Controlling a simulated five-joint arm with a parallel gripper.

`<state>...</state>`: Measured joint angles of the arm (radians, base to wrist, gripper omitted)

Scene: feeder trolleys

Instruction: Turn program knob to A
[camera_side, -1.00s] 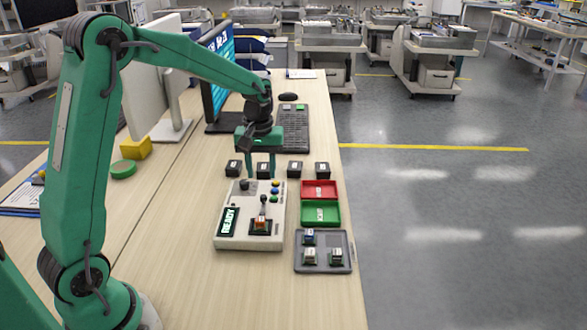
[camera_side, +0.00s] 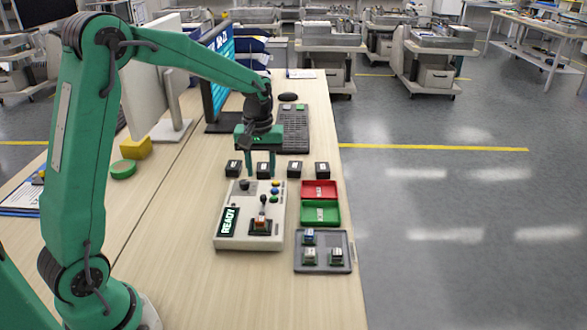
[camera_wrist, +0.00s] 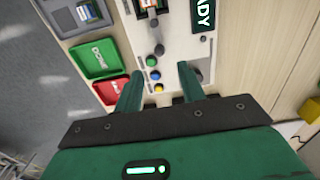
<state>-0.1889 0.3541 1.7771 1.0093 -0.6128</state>
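The program knob (camera_side: 245,185) is a small dark knob at the back left of the white control box (camera_side: 232,243), which has a READY display (camera_side: 229,222). Its pointer and letter marks are too small to read. My gripper (camera_side: 261,174) is open and empty over the back edge of the box, close behind the knob. In the wrist view my gripper (camera_wrist: 158,93) has its fingers apart, with the blue button (camera_wrist: 155,75) and yellow button (camera_wrist: 158,88) showing between them. The knob is mostly hidden by the right finger there.
Several black blocks (camera_side: 295,169) stand in a row behind the box. A red tray (camera_side: 319,183), a green tray (camera_side: 320,222) and a grey tray (camera_side: 299,264) with small parts lie to the right. A keyboard (camera_side: 294,135) is behind. The desk in front is clear.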

